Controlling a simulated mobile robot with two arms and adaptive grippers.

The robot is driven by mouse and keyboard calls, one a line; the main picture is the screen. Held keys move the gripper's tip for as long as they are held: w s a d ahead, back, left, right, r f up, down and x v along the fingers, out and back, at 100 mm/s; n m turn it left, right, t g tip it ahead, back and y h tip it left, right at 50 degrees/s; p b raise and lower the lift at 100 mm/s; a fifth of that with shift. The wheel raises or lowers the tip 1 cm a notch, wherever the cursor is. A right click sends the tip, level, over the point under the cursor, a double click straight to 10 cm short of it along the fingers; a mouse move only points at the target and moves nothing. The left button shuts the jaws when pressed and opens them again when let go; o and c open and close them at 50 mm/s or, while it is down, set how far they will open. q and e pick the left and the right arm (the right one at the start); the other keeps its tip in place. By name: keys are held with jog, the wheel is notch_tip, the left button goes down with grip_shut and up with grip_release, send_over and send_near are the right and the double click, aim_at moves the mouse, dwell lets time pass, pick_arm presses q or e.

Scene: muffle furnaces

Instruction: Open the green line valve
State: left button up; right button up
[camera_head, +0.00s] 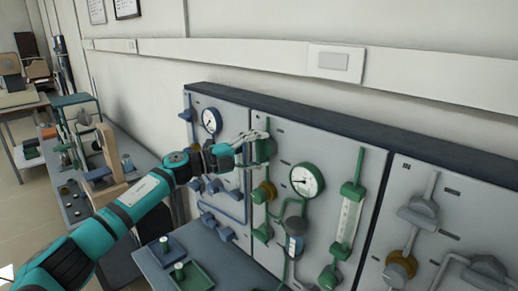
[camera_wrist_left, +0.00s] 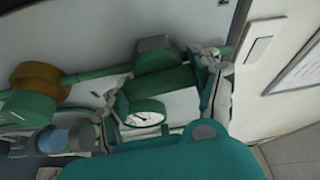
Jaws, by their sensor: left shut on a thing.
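The green line valve (camera_head: 265,150) is at the upper left of the middle panel, with a green handle. My left gripper (camera_head: 255,145) reaches it from the left and is shut on its handle. In the left wrist view the green handle (camera_wrist_left: 160,88) lies between the two fingers of the gripper (camera_wrist_left: 162,78). The fingers partly cover the valve, and I cannot tell how far it is turned. My right gripper is in neither view.
A white-faced green gauge (camera_head: 306,179), a brass-coloured fitting (camera_head: 264,192) and a green flowmeter (camera_head: 347,215) are close by on the panel. A blue gauge (camera_head: 211,120) is on the left panel. A green tray (camera_head: 190,277) stands below.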

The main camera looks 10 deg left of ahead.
pick_arm(q)
jog(key=shift+m, duration=0.5)
jog(key=shift+f+y, duration=0.15)
jog(key=shift+y, duration=0.15)
jog(key=o, duration=1.2)
jog(key=shift+c, duration=0.2)
jog(key=shift+s, duration=0.1)
jog(key=shift+s+a, duration=0.1)
jog(key=shift+a, duration=0.2)
jog(key=v, duration=1.1)
jog(key=shift+a, duration=0.15)
